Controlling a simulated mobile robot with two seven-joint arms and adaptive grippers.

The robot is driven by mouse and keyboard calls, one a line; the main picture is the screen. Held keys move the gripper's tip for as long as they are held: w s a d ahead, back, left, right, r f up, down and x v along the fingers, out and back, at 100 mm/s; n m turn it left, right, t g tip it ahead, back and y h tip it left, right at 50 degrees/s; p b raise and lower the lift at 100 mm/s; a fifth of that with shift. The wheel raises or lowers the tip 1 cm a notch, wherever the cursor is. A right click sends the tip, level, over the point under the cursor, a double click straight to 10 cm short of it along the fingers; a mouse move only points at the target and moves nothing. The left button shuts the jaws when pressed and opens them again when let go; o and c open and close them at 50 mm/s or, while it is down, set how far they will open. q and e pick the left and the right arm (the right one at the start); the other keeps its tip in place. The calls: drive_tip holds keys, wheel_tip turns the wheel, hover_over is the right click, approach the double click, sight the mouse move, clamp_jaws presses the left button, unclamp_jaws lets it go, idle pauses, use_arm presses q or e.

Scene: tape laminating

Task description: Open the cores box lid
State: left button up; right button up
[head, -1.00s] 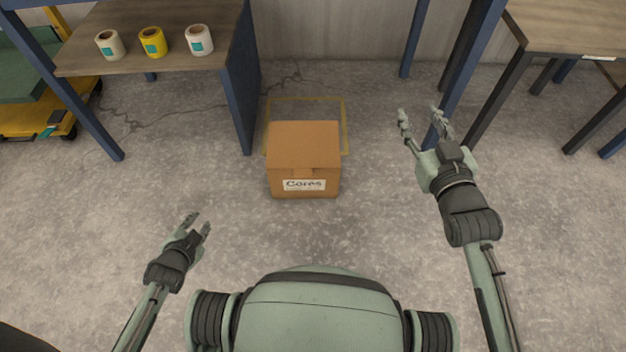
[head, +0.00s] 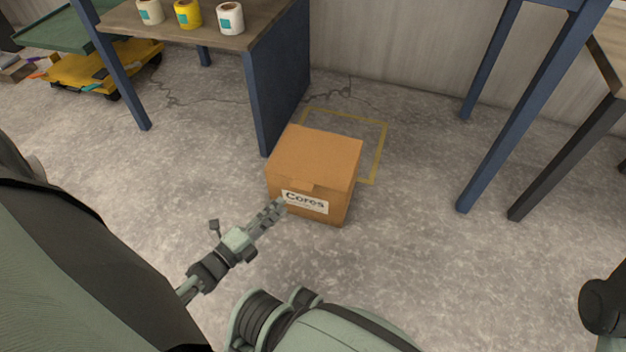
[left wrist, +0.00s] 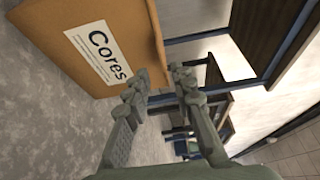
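The cores box (head: 318,158) is a brown cardboard box on the floor with a white "Cores" label (head: 305,201) on its front. Its lid is closed, with a small tab at the front edge. My left gripper (head: 276,208) is just in front of the box, by the left end of the label. In the left wrist view the box (left wrist: 120,22) fills the upper left, and the left gripper (left wrist: 157,80) is open with nothing between its fingers. I cannot tell whether a finger touches the box. My right gripper is out of view.
A yellow taped outline (head: 375,150) lies on the floor behind the box. A workbench (head: 225,40) with white and yellow rolls (head: 188,14) stands behind left. Another table's blue leg (head: 500,140) is at the right. Floor right of the box is clear.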

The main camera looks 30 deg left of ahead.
use_arm(q)
drive_tip(key=w+d+b, duration=0.1)
drive_tip(key=w, duration=0.6)
drive_tip(key=shift+w, duration=0.25)
drive_tip(key=shift+c, duration=0.6)
drive_tip(key=shift+d, duration=0.1)
clamp_jaws()
